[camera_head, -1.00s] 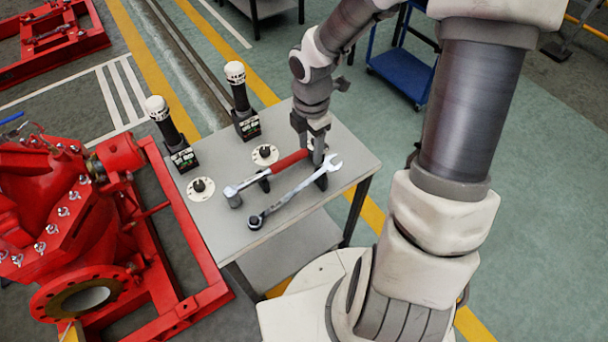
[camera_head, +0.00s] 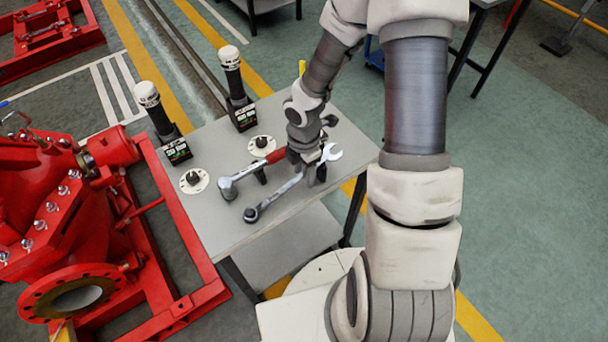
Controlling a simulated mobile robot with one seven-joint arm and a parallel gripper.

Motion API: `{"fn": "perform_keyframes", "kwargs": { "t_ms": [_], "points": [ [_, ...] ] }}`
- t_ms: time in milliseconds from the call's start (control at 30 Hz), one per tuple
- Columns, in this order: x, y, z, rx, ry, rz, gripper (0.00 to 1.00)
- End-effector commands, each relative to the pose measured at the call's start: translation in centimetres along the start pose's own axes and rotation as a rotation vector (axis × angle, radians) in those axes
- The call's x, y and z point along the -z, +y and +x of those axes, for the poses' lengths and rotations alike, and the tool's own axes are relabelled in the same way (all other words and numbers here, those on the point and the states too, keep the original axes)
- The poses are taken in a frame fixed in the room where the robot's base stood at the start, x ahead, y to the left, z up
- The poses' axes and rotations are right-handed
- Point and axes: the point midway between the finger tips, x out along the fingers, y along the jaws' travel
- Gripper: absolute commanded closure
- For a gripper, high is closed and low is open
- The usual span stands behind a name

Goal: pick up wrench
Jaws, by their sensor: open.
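The wrench (camera_head: 279,190) is a silver tool on a small grey table. It lies slanted, with its dark ring end at the lower left and its open jaw at the upper right. A dark stand supports it near the jaw end. My gripper (camera_head: 304,166) points down over the upper right part of the wrench, close to the jaw. It is open. The wrist hides part of the fingers, so I cannot tell if they touch the wrench or straddle it.
A hammer (camera_head: 246,174) with a red handle lies just behind the wrench, its handle end hidden by my gripper. Two black posts with white caps (camera_head: 230,57) (camera_head: 147,95) stand at the table's back left. A red pumpset (camera_head: 60,185) is at left. The table's (camera_head: 225,225) front left is bare.

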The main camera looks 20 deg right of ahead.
Motion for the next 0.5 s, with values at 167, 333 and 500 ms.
{"fn": "perform_keyframes", "kwargs": {
  "t_ms": [167,333,500],
  "points": [
    [-0.04,0.04,0.48,-0.001,-0.001,0.000,0.45],
    [-0.04,0.03,0.44,-0.001,-0.001,0.000,0.54],
    [-0.04,0.02,0.43,-0.001,-0.001,0.000,0.84]
  ]
}}
